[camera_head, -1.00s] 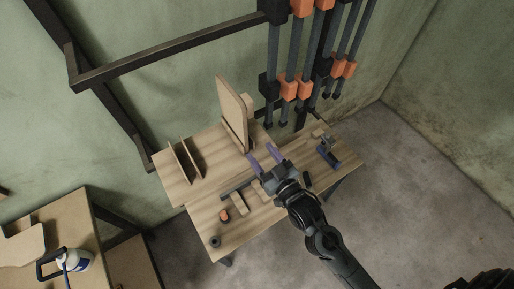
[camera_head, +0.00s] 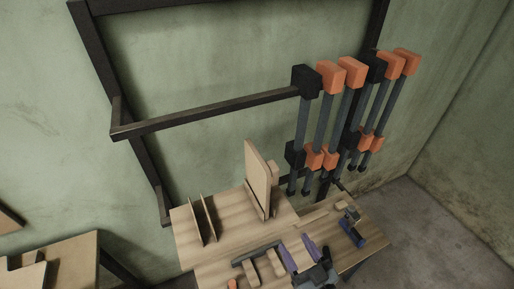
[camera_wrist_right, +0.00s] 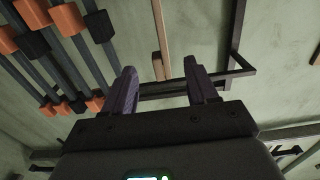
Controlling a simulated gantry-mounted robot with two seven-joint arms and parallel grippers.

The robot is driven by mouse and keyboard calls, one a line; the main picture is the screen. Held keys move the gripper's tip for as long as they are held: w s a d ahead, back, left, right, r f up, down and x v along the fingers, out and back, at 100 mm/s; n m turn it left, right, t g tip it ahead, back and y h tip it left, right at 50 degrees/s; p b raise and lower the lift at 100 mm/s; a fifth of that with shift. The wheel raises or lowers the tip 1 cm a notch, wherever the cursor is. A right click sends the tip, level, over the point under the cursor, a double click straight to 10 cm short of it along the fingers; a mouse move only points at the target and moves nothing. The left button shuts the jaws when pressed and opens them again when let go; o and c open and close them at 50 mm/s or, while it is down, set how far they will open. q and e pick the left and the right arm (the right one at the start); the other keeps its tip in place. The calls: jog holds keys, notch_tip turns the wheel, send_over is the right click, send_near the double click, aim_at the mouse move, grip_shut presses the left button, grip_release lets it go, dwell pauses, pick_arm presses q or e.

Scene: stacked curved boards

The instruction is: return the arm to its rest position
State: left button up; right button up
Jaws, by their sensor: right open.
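My right gripper (camera_head: 296,244) shows at the lower edge of the head view, with purple fingers apart and nothing between them. In the right wrist view the two fingers (camera_wrist_right: 160,70) are also spread and empty. The arm behind it is mostly cut off by the frame edge. A curved board (camera_head: 256,178) stands upright on the wooden table (camera_head: 232,212), behind and left of the gripper, apart from it. A narrow wooden piece, seemingly the board's edge (camera_wrist_right: 160,38), shows beyond the fingers in the right wrist view. My left gripper is not in view.
Thin upright dividers (camera_head: 202,220) stand on the table's left. A blue tool (camera_head: 351,232) lies at the right. Several orange-and-black clamps (camera_head: 328,120) hang on a dark wall frame (camera_head: 205,110). Another table (camera_head: 65,262) is at lower left. Bare floor (camera_head: 440,230) lies right.

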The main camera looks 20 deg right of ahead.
jog(key=s+d+f+n+g+h, duration=0.1)
jog(key=s+d+f+g, duration=0.1)
jog(key=s+f+g, duration=1.15)
notch_tip(320, 180, up, 13)
jog(key=p, duration=1.2)
jog(key=shift+f+g, duration=0.2)
jog(key=shift+g, duration=0.25)
